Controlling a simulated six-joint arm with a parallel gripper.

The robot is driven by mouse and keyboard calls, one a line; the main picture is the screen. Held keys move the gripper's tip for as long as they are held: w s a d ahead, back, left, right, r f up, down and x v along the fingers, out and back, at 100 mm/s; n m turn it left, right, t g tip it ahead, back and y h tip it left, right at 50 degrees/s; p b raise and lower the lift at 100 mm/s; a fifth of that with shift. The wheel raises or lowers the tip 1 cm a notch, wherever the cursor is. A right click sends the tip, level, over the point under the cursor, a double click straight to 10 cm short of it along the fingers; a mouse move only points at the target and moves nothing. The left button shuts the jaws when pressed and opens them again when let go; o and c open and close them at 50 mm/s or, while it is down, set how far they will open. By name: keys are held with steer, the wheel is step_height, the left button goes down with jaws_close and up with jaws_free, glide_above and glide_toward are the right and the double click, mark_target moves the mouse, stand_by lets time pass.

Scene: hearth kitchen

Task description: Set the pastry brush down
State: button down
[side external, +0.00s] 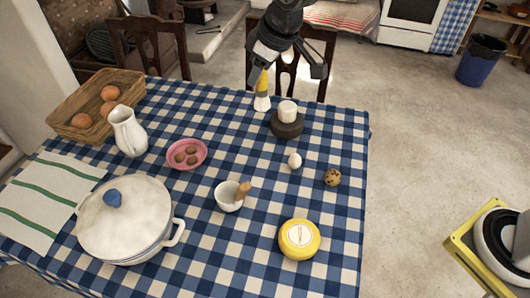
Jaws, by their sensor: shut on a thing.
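The pastry brush (262,88), with a yellow upper part and a pale lower end, is upright at the back edge of the table. My gripper (266,68) is above it and shut on its upper part, which the fingers partly hide. The pale end hangs down over the checked tablecloth (225,117). I cannot tell whether it touches the cloth.
A dark round base with a white piece (287,123) stands close to the brush's right. A white egg (295,160), speckled egg (332,177), pink bowl (187,154), white jug (128,131) and mortar (230,197) stand nearer. Cloth left of the brush is clear.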

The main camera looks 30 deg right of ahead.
step_height(320, 180, up, 2)
steer(key=s+a+n+g+y, duration=0.15)
steer(key=s+a+n, duration=0.4)
steer(key=s, duration=0.65)
steer(key=s+a+n+g+y, duration=0.15)
steer(key=s+a+n, duration=0.35)
steer(key=s, duration=0.7)
step_height(320, 180, down, 18)
steer(key=m+h, duration=0.1)
steer(key=shift+s+a+f, duration=0.2)
steer(key=shift+a+f, duration=0.05)
steer(key=shift+m, duration=0.25)
steer(key=w+a+f, duration=0.9)
steer(key=w, duration=0.1)
steer(key=shift+f, duration=0.15)
